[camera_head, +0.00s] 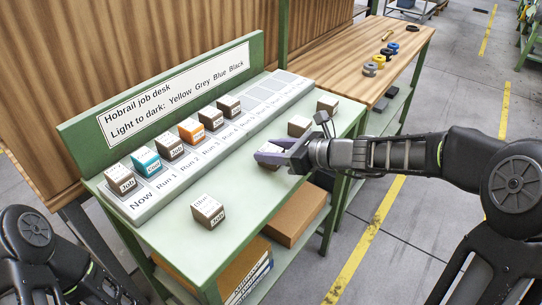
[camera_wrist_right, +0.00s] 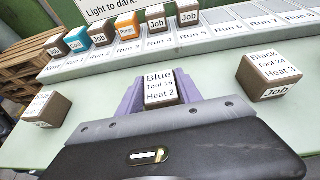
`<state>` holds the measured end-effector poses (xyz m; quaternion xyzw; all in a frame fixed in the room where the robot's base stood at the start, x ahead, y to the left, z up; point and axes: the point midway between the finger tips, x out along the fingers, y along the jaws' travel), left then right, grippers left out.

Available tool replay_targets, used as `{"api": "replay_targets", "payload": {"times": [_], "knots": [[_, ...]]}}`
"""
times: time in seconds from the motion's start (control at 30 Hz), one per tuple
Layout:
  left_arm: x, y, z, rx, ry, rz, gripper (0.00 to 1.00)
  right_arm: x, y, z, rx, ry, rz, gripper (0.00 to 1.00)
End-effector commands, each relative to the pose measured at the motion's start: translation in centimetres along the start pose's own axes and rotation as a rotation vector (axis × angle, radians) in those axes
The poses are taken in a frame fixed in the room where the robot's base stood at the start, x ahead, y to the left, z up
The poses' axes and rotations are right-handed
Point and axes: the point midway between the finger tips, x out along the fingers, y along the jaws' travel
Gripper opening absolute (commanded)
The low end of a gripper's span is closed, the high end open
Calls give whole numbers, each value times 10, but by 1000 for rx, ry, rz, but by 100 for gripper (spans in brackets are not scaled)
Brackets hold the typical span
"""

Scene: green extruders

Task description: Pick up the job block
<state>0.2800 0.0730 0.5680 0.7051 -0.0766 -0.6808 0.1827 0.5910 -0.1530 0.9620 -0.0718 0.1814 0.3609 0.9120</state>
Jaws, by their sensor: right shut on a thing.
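My right gripper (camera_head: 268,155) reaches over the green desk from the right. In the right wrist view its purple fingers (camera_wrist_right: 158,98) are shut on a brown job block (camera_wrist_right: 161,86) whose white top reads "Blue Tool 16 Heat 2". I cannot tell whether that block touches the desk. Another job block (camera_head: 208,209) stands near the desk's front left. Two more blocks stand to the right, a nearer one (camera_head: 299,125) and a farther one (camera_head: 327,106). The wrist view shows a block reading "Black Tool 24 Heat 3" (camera_wrist_right: 270,77). My left gripper is out of view.
A pale slotted rack (camera_head: 152,204) along the desk's back holds several blocks, including a teal "Cool" (camera_head: 147,162) and an orange "Purge" (camera_head: 191,131). Its right-hand slots are empty. A green-framed sign (camera_head: 178,88) stands behind. A wooden table (camera_head: 345,60) with rings stands beyond.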

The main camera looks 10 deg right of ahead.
Motion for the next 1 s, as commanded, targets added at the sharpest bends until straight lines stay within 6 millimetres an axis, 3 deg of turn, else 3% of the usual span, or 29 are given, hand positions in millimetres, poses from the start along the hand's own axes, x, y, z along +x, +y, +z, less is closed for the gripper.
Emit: {"api": "replay_targets", "payload": {"times": [0.37,0.77,1.0], "knots": [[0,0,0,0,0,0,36,0,0,0,0,0,0,0],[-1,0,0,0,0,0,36,-2,0,4,-2,-1,0,0],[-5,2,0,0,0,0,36,-10,0,24,-4,-3,-1,0]]}}
